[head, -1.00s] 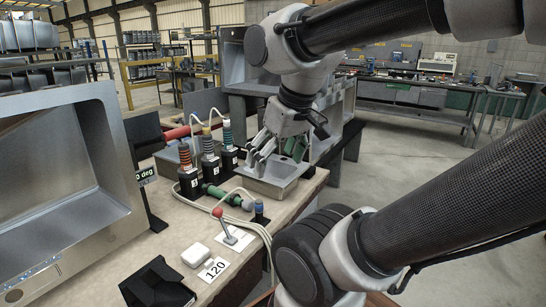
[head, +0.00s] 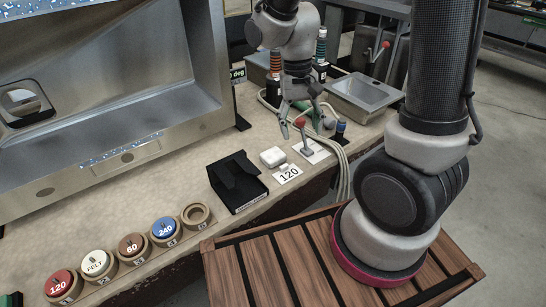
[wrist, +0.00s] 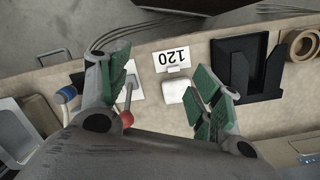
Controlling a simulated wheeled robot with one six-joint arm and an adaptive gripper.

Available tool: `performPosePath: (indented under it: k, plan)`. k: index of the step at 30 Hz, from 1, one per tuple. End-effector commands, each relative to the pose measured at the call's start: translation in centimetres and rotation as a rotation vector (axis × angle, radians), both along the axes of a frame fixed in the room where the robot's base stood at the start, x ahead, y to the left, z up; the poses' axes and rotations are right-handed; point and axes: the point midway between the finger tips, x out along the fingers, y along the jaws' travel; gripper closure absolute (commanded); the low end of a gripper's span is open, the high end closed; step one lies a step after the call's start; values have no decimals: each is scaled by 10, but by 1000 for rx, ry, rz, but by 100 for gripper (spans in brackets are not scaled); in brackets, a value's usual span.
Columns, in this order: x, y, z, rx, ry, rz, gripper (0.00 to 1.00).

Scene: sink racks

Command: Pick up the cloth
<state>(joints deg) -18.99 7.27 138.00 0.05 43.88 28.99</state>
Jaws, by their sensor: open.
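A small white folded piece that looks like the cloth (head: 272,157) lies flat on the bench, behind a card (head: 288,175) reading 120. In the wrist view the cloth (wrist: 173,90) lies between the spread green-padded fingers, nearer the right one. My gripper (head: 300,120) is open and empty. In the head view it hangs above the bench, a little beyond the cloth and to its right, near a red-knobbed lever (head: 303,137). I see no contact with the cloth.
A black angled holder (head: 237,182) stands left of the cloth. Labelled round discs (head: 130,245) line the front edge. A large steel sink unit (head: 120,80) fills the left. A small metal basin (head: 362,97), hoses and a blue-capped fitting (head: 340,130) are on the right.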

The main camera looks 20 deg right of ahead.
Motion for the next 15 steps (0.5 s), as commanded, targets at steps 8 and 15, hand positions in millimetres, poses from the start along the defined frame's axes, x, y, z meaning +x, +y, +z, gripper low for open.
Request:
performPosePath:
  k: [8, 15]
  plan:
    - [50, 36, -71, -73, -65, -583, 36]
    - [79, 48, -68, -33, -160, -992, 36]
